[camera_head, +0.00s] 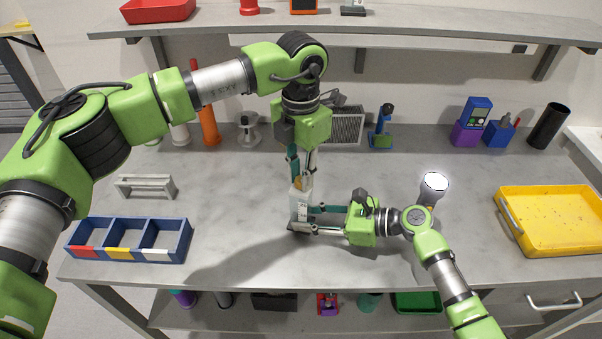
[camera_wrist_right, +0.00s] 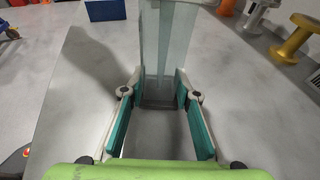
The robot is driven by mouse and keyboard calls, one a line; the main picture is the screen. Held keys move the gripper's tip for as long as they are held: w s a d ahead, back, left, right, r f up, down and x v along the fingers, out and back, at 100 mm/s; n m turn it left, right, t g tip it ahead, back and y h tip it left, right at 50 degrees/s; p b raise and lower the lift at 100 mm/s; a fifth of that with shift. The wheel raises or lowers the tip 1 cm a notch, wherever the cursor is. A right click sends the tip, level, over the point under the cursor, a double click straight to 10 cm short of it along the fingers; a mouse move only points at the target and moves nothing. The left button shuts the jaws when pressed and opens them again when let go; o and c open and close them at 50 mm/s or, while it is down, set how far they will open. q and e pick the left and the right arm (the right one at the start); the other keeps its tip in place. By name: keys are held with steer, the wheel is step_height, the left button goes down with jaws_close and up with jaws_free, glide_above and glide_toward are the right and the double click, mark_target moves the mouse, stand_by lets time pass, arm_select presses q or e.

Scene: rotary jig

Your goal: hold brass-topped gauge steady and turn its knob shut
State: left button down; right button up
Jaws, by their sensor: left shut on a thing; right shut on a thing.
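The brass-topped gauge (camera_head: 299,207) stands upright on the grey table in front of me, with a pale, partly clear body. In the right wrist view its pale body (camera_wrist_right: 170,45) rises between the teal finger pads. My right gripper (camera_head: 303,219) comes in level from the right and is shut on the lower body; it also shows in the wrist view (camera_wrist_right: 162,88). My left gripper (camera_head: 302,178) points down from above and is shut on the knob at the top. The fingers mostly hide the knob, so its turned position cannot be told.
A blue divided tray (camera_head: 128,257) and a grey bracket (camera_head: 146,176) lie left. A lit lamp (camera_head: 434,184) stands close behind my right arm. A yellow tray (camera_head: 553,222) is far right. Several items line the back, below a shelf (camera_head: 420,24). The table's front middle is clear.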

mark_target(300, 179)
arm_select(q)
steer(key=m, duration=0.5)
steer(key=shift+w, duration=0.1)
stand_by(0.5)
steer(key=c, duration=1.9)
jaws_free()
step_height(300, 179, up, 12)
steer(key=shift+r, duration=0.1)
arm_select(e)
steer(key=o, duration=0.9)
